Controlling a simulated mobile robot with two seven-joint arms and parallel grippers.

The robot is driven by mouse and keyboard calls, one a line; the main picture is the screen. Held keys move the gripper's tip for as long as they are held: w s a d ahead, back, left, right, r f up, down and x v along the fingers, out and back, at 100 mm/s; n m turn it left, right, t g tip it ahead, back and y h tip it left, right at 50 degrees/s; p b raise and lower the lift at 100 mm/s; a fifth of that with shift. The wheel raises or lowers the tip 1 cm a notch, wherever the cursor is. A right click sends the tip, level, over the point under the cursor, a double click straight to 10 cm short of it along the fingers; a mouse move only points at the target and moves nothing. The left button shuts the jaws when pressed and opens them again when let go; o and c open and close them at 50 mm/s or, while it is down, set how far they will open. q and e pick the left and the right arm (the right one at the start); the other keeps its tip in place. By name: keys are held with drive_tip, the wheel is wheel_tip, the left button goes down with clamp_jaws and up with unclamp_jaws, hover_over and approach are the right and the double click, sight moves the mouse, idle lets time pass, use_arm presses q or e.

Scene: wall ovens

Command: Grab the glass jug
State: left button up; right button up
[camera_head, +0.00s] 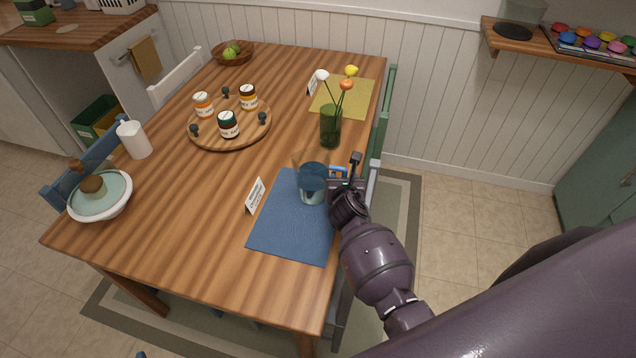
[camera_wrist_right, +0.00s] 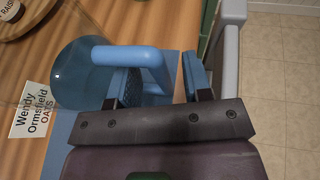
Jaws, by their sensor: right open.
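The glass jug (camera_head: 312,186) is a clear, blue-tinted vessel standing upright on the blue placemat (camera_head: 284,232) near the table's right edge. Its blue handle (camera_head: 338,169) points to the right. My right gripper (camera_head: 345,173) is open at the handle side of the jug. In the right wrist view, the jug's round body (camera_wrist_right: 80,75) is at left and its handle (camera_wrist_right: 130,56) reaches between the two fingers of the right gripper (camera_wrist_right: 163,80). I cannot tell whether either finger touches the handle. My left gripper is not in view.
A green vase (camera_head: 330,127) with flowers stands just behind the jug. A name card (camera_head: 255,195) is left of the placemat. A round wooden tray (camera_head: 205,137) with jars sits farther back. A grey chair (camera_head: 372,185) runs along the table's right edge.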

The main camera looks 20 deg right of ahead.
drive_tip(key=shift+w+d+f, duration=0.15)
drive_tip(key=shift+w+f, duration=0.05)
drive_tip(key=shift+w, duration=0.15)
clamp_jaws()
idle(0.8)
idle(0.4)
drive_tip(key=shift+r, duration=0.15)
